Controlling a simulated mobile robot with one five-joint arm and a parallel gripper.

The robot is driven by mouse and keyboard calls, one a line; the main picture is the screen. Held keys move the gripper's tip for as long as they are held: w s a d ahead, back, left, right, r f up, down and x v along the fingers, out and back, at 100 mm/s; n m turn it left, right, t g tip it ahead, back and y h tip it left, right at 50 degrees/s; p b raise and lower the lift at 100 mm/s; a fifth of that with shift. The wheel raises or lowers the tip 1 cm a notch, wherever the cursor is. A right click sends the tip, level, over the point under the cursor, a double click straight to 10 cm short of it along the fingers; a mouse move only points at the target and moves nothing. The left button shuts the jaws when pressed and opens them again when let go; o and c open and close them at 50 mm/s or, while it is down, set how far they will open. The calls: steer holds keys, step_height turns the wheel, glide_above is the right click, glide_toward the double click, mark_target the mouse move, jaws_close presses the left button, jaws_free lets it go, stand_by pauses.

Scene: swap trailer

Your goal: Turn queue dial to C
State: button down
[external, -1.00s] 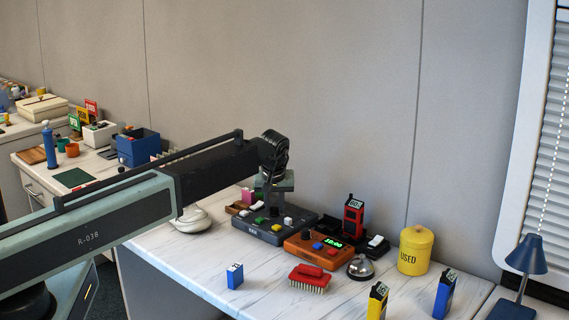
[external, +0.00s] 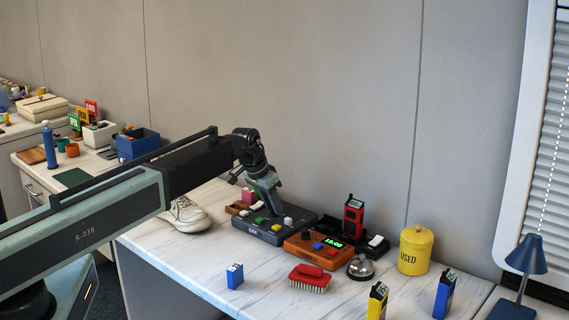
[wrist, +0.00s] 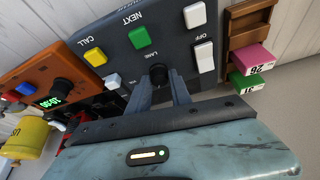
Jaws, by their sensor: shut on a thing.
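The dark grey queue panel (external: 262,233) stands on the marble-patterned counter. In the wrist view, the panel (wrist: 122,28) shows upside down, with a black dial (wrist: 158,72) beside the word LANE. My gripper (wrist: 160,84) has its fingers on either side of this dial and is shut on it. The fingers partly hide the dial, and I cannot make out its pointer or letters. In the external view, my gripper (external: 275,208) reaches down to the panel, tilted, and its fingertips are hard to see.
The panel also carries a green button (wrist: 139,37), a yellow button (wrist: 95,56) and white switches (wrist: 204,56). An orange clock box (external: 306,250) stands to the right. A white shoe (external: 186,213) is at the left. A red brush (external: 310,277) and blue block (external: 235,275) are in front.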

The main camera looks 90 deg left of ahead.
steer(key=shift+m+h, duration=0.3)
steer(key=shift+m, duration=0.4)
steer(key=shift+s+m, duration=0.1)
steer(key=shift+m, duration=0.2)
steer(key=c, duration=1.2)
jaws_free()
steer(key=shift+f, duration=0.1)
steer(key=p+v, duration=0.7)
steer(key=v, duration=0.1)
steer(key=shift+a, duration=0.1)
steer(key=shift+f, duration=0.1)
